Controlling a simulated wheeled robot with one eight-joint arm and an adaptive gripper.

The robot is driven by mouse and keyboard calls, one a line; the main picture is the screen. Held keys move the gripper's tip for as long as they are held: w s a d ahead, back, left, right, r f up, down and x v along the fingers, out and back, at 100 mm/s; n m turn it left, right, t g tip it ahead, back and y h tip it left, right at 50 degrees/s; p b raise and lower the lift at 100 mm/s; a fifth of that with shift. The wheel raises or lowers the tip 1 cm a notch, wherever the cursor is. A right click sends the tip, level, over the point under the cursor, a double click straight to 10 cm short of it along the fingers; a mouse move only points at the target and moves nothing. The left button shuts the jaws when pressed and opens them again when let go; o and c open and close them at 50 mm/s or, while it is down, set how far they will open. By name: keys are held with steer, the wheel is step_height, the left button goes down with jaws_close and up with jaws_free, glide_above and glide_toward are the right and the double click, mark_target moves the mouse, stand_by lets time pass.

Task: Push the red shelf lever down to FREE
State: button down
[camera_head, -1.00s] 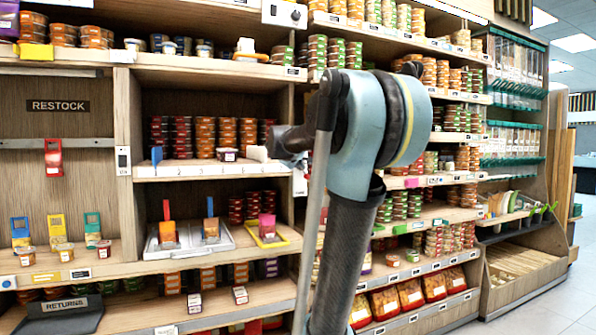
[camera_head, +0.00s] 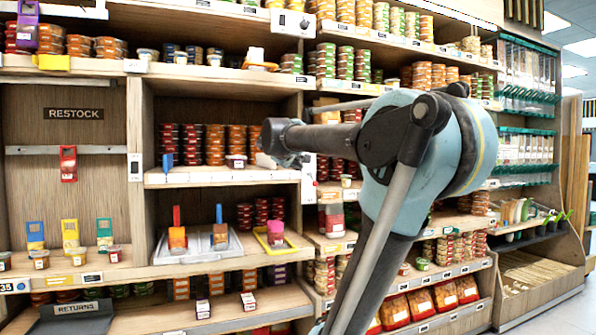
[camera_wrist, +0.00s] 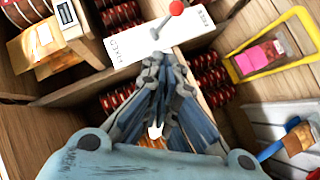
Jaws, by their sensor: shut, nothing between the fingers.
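The red-knobbed lever (camera_wrist: 176,9) shows at the top of the wrist view. Its short grey rod meets a white label plate (camera_wrist: 142,50) on the shelf structure.
A yellow-framed tray (camera_wrist: 300,20) with a pink item lies right of the fingers in the wrist view. Stacked red cans (camera_wrist: 205,85) stand around the gripper. The bay's wooden divider (camera_head: 308,225) and shelf edges (camera_head: 220,175) are close to my arm.

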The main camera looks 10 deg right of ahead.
steer(key=shift+f+v, duration=0.15)
steer(key=shift+v, duration=0.85)
steer(key=shift+f+v, duration=0.15)
steer(key=shift+v, duration=0.85)
steer(key=shift+s+d+f, duration=0.1)
steer(key=shift+s, duration=0.1)
steer(key=s+d+f+m+g+y, duration=0.1)
steer(key=s+f+g, duration=0.1)
steer(key=s+f, duration=0.45)
steer(key=s+d+f+m+g, duration=0.15)
steer(key=s+f, duration=0.25)
steer(key=f, duration=0.6)
steer(key=s+f+m+g+y, duration=0.1)
steer(key=s+f+m+g, duration=0.1)
steer(key=s+f, duration=0.45)
steer(key=s+a+f+g+y, duration=0.2)
steer(key=s+f, duration=0.5)
steer(key=f, duration=0.4)
steer(key=s+a+f+m+g+y, duration=0.1)
steer(key=s+a+f, duration=0.4)
steer(key=f, duration=0.6)
steer(key=shift+s+a+f+g+y, duration=0.2)
steer(key=shift+s+g+y, duration=0.45)
steer(key=shift+s+y, duration=0.4)
steer(key=shift+w, duration=0.15)
steer(key=shift+w+f, duration=0.2)
steer(key=shift+w, duration=0.2)
